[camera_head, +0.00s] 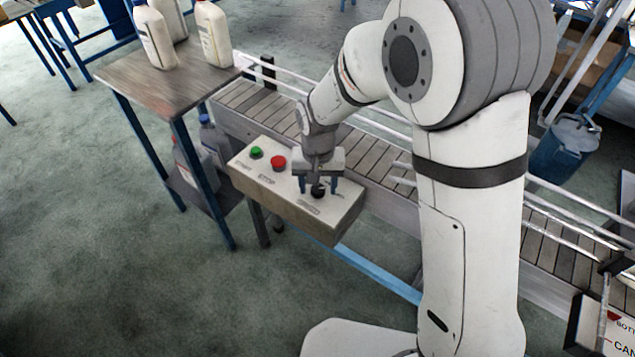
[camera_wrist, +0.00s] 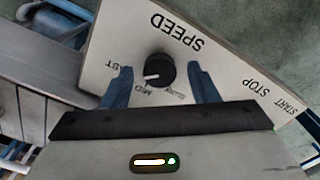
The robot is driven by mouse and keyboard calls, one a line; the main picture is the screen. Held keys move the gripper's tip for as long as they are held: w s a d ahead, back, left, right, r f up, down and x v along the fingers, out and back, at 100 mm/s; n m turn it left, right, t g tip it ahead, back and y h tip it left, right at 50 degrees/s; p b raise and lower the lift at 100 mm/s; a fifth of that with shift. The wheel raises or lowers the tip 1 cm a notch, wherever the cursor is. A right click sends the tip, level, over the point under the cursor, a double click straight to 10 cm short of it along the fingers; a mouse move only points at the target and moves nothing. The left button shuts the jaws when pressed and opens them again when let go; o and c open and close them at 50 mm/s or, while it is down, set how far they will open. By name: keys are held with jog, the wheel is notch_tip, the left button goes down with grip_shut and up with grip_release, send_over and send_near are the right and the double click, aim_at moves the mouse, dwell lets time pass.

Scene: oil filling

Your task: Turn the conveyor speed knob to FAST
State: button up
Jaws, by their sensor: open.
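The black speed knob (camera_wrist: 163,68) is on the light top of the control box (camera_head: 331,225), and it also shows in the head view (camera_head: 318,191). Its white pointer mark points to the lower left in the wrist view, roughly between the MID and FAST labels; I cannot tell exactly where. The FAST label is partly hidden by a finger. My gripper (camera_head: 319,186) points down over the knob with its jaws open. The two blue fingers stand on either side of the knob, and in the wrist view (camera_wrist: 159,70) gaps show between them and it.
A green START button (camera_head: 256,152) and a red STOP button (camera_head: 278,162) are on the same box, left of the knob. The conveyor (camera_head: 260,105) runs behind the box. A small table (camera_head: 150,88) with white bottles stands to the left. Open floor lies in front.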

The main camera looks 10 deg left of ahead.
aim_at(318, 188)
notch_tip(318, 188, up, 7)
jog(key=shift+r+b, duration=0.2)
jog(key=shift+b, duration=0.15)
jog(key=shift+r, duration=0.2)
jog(key=shift+d, duration=0.15)
jog(key=s+d+r+t, duration=0.1)
jog(key=s+d, duration=0.3)
jog(key=d, duration=0.5)
jog(key=s+d+r+m+t, duration=0.1)
jog(key=s+d+r, duration=0.3)
jog(key=d, duration=0.4)
jog(key=s+d+r+m+t, duration=0.1)
jog(key=s+d+r, duration=0.2)
jog(key=s+d, duration=0.3)
jog(key=d, duration=0.3)
jog(key=shift+d+r, duration=0.25)
jog(key=shift+d, duration=0.1)
